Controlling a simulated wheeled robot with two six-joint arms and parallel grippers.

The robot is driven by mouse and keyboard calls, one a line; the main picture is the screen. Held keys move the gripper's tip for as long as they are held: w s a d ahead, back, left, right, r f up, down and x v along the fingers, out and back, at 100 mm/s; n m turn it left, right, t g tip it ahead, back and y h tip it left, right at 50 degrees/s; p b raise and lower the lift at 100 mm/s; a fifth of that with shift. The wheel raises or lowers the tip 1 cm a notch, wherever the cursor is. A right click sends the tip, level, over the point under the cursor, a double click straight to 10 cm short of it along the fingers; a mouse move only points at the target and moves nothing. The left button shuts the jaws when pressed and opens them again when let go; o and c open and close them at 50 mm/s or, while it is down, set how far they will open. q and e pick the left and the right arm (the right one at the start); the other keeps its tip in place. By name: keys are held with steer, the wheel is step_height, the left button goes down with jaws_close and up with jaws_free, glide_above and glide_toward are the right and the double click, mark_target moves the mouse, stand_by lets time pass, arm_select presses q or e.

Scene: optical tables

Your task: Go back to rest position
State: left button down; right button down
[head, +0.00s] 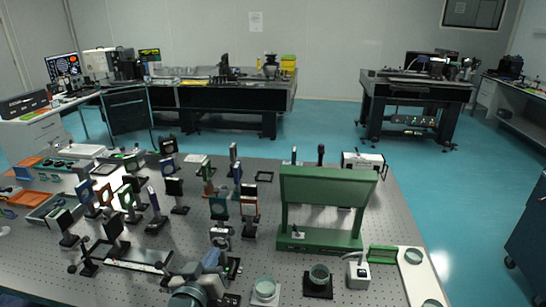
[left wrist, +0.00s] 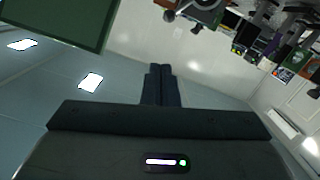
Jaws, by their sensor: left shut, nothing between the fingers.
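My left gripper (head: 229,268) shows at the bottom of the head view, low over the front of the perforated optical table (head: 330,283). In the left wrist view its two dark fingers (left wrist: 160,72) lie together, shut, with nothing between them. The wrist view is tilted and shows the ceiling and wall beyond the fingers. My right gripper is in neither view.
Several optical mounts (head: 174,187) crowd the table's left and middle. A green frame (head: 322,184) stands right of my gripper. Small round dishes on bases (head: 318,276) sit close by at the front. Blue floor (head: 460,200) is open to the right.

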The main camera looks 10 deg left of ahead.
arm_select(q)
steer(key=s+a+f+m+g+y, duration=0.1)
steer(key=s+a+f+g, duration=0.1)
steer(key=s+f+g, duration=0.5)
steer(key=s+a+f+m+g, duration=0.1)
steer(key=s+a+f+g, duration=0.3)
steer(key=s, duration=0.8)
steer(key=s+a+f+m+g+y, duration=0.1)
steer(key=s+f+m+g, duration=0.1)
steer(key=s+f, duration=0.6)
steer(key=s+a+f+g+b, duration=0.1)
steer(key=a+f, duration=0.1)
steer(key=f, duration=1.4)
steer(key=s+a+f+b, duration=0.1)
steer(key=f+b, duration=0.1)
steer(key=f, duration=1.4)
steer(key=s+a+f+n+g+b, duration=0.1)
steer(key=s+f, duration=1.7)
steer(key=f, duration=0.3)
steer(key=shift+s+a+g+b, duration=0.2)
steer(key=shift+s+g+b, duration=0.1)
steer(key=shift+b, duration=0.1)
